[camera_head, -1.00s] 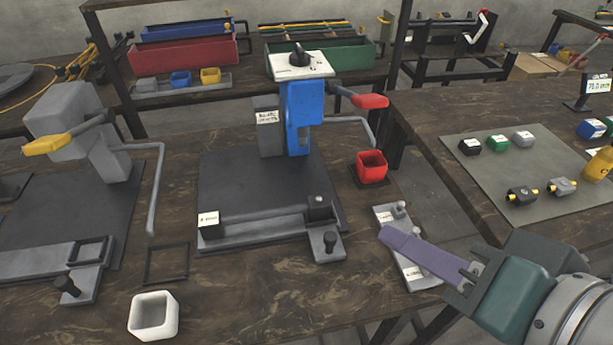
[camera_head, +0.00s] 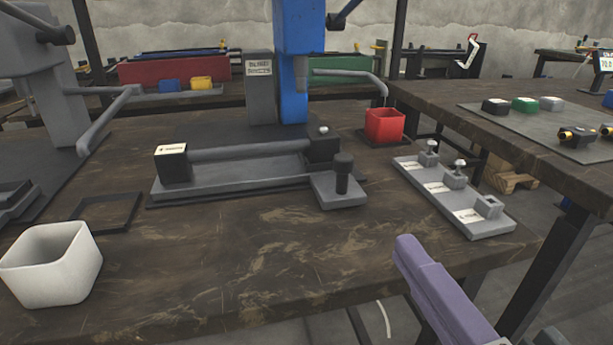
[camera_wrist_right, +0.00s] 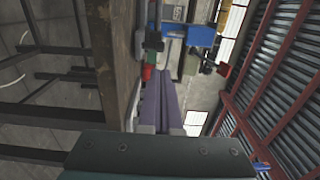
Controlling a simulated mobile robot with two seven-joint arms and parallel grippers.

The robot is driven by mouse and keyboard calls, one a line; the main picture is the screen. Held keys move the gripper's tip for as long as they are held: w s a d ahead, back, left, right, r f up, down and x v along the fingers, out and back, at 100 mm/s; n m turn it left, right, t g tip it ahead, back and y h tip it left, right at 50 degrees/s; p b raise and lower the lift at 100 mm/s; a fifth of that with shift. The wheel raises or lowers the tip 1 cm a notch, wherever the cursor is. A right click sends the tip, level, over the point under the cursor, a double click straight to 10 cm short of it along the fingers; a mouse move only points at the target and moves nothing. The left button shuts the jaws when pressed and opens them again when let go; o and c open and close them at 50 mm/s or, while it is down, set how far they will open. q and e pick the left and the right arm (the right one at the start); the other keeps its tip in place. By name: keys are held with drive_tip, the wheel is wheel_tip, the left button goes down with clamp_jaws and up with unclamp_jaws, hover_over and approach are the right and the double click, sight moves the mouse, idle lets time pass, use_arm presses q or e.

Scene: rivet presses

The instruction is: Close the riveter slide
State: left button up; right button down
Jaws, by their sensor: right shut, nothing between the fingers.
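The blue riveter (camera_head: 292,75) stands at the back middle of the table in the head view; its upper part is cut off by the frame. Its slide (camera_head: 247,166) lies in front of it, a grey rail with a bar above. A plate with a black knob (camera_head: 342,176) sits at the slide's right front end. My right gripper (camera_head: 408,245) has purple fingers, is shut and empty, and is in front of the table edge, apart from the slide. Its fingers also show in the right wrist view (camera_wrist_right: 162,100). My left gripper is not in view.
A white bin (camera_head: 55,265) stands at front left and a red bin (camera_head: 384,126) right of the riveter. A grey tray with small fittings (camera_head: 455,195) lies near the table's right edge. A grey press (camera_head: 40,80) stands left. The table front is clear.

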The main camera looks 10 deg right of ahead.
drive_tip(key=b, duration=0.5)
approach(346, 168)
drive_tip(key=w, duration=0.5)
drive_tip(key=shift+w+a+f, duration=0.1)
drive_tip(key=shift+f, duration=0.05)
drive_tip(key=shift+w+b, duration=0.3)
drive_tip(key=shift+w, duration=0.5)
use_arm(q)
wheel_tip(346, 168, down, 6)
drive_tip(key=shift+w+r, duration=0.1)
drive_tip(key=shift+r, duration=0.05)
